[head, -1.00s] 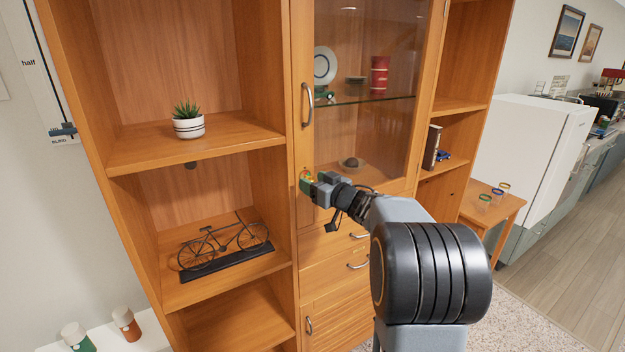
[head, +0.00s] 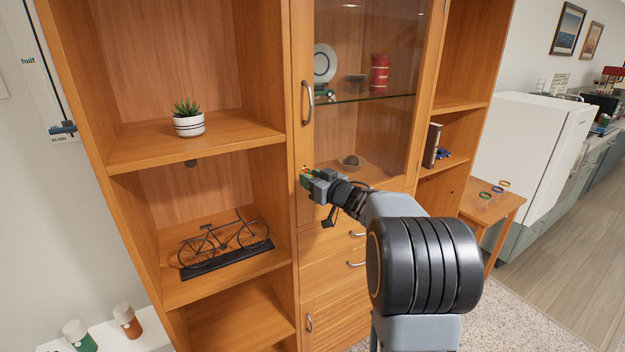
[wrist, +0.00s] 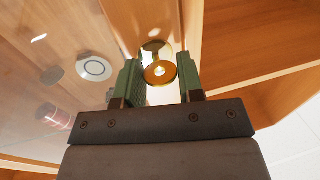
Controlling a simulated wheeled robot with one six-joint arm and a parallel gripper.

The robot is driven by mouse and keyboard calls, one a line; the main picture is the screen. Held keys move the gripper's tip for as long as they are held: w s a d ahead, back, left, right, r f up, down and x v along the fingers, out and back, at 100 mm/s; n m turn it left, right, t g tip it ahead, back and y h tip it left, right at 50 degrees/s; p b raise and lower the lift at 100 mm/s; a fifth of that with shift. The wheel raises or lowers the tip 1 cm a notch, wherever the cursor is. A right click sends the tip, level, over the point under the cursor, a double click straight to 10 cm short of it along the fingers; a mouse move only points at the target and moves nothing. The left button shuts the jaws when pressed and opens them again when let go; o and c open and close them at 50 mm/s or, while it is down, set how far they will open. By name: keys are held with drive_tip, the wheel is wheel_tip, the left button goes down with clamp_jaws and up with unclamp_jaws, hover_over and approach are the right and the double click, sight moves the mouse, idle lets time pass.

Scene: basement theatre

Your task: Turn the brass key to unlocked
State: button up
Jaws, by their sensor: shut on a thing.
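The brass key (wrist: 160,73) has a round bow and sits in front of a round brass lock plate (wrist: 154,47) on the cabinet door frame in the wrist view. My gripper (wrist: 159,78) has green finger pads on either side of the bow and is shut on the key. In the head view my gripper (head: 306,176) is at the left frame of the glass door (head: 345,130), below its metal handle (head: 306,103). There the fingers mostly hide the key. The key's exact turn angle is hard to tell.
Open shelves stand left of the door, with a potted plant (head: 188,119) and a bicycle model (head: 225,243). Drawer handles (head: 357,264) stick out below my gripper.

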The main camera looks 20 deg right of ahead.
drive_tip(key=shift+n, duration=0.3)
drive_tip(key=n, duration=0.3)
drive_tip(key=shift+n+g+h, duration=0.3)
drive_tip(key=shift+n+g, duration=0.1)
drive_tip(key=n+h, duration=0.1)
drive_tip(key=n, duration=0.3)
drive_tip(key=n+h+b, duration=0.1)
drive_tip(key=n, duration=0.2)
drive_tip(key=shift+a+n+g+b, duration=0.1)
drive_tip(key=shift+n+g+b, duration=0.2)
drive_tip(key=shift+n+b, duration=0.1)
drive_tip(key=shift+n+h+b, duration=0.5)
drive_tip(key=shift+n+b, duration=0.3)
drive_tip(key=shift+n, duration=0.8)
drive_tip(key=shift+r, duration=0.1)
drive_tip(key=o, duration=0.9)
